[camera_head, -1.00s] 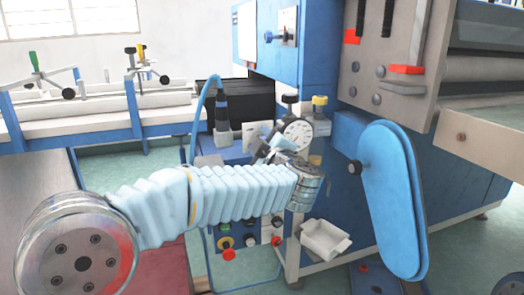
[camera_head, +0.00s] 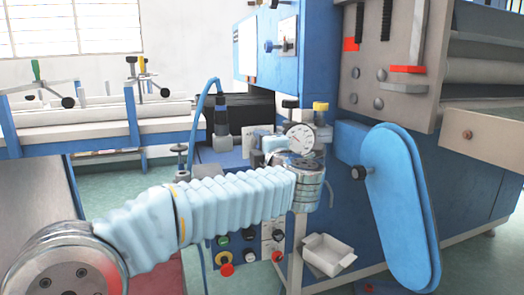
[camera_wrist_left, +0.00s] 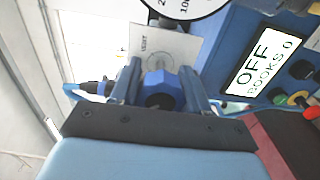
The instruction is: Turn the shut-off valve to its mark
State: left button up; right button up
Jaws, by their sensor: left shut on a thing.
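A blue faceted knob (camera_wrist_left: 160,90) with a dark centre, apparently the shut-off valve's handle, sits between the two fingers of my left gripper (camera_wrist_left: 160,82) in the left wrist view. The fingers are shut on it from both sides. A pale card (camera_wrist_left: 163,42) with small print lies behind the knob; I cannot make out the mark on it. In the head view my left gripper (camera_head: 270,146) is at the blue machine's front, below and left of a round gauge (camera_head: 299,137). My wrist hides the knob there. My right gripper is not in view.
A display reading OFF and BOOKS 0 (camera_wrist_left: 264,62) is right of the knob in the wrist view. Coloured buttons (camera_head: 225,257) lie below my arm. A white tray (camera_head: 328,254) and a blue rounded guard (camera_head: 402,205) stand to the right.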

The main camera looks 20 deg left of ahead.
pick_arm(q)
jog(key=shift+a+f, duration=0.1)
dwell(0.3)
jog(key=o, duration=1)
jog(key=shift+s, duration=0.1)
jog(key=v, duration=1.3)
jog(key=shift+s+d, duration=0.25)
jog(key=shift+s, duration=0.05)
